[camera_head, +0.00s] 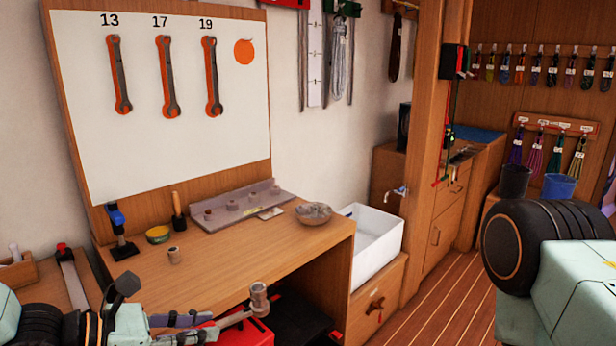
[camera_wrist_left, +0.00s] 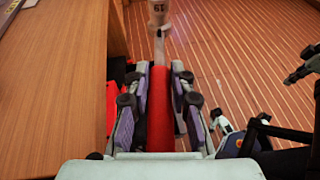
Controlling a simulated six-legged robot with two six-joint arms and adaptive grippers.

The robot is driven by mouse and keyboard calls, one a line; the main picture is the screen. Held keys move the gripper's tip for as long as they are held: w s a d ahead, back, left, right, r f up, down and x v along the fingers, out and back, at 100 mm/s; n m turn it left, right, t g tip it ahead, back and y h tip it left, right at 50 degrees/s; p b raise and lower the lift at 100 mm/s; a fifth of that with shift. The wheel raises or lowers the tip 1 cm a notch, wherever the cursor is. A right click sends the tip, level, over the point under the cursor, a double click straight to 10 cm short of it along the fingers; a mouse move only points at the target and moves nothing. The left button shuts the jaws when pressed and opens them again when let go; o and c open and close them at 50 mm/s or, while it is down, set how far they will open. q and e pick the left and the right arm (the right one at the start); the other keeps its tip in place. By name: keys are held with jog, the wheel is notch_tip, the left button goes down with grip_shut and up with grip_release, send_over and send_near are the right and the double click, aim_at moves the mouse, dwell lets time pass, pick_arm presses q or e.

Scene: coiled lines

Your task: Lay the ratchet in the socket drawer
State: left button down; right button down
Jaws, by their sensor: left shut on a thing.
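The ratchet (camera_head: 236,318) is in my left gripper (camera_head: 192,322), in front of the workbench's near edge. Its pale shaft points right and ends in a head with a socket (camera_head: 259,297). In the left wrist view, the fingers (camera_wrist_left: 160,110) are shut around its red handle (camera_wrist_left: 160,125); the far end bears the mark 19 (camera_wrist_left: 158,8). A red box-like thing (camera_head: 245,334) is partly hidden behind the ratchet, below the bench; I cannot tell whether it is the socket drawer.
Wrenches hang on the board (camera_head: 150,150). The plank floor is open at right.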

pick_arm(q)
jog(key=s+f+b, duration=0.1)
jog(key=s+f, duration=0.2)
jog(key=s, duration=0.2)
jog(key=shift+a+f, duration=0.3)
jog(key=shift+f, duration=0.1)
jog(key=shift+s+d, duration=0.1)
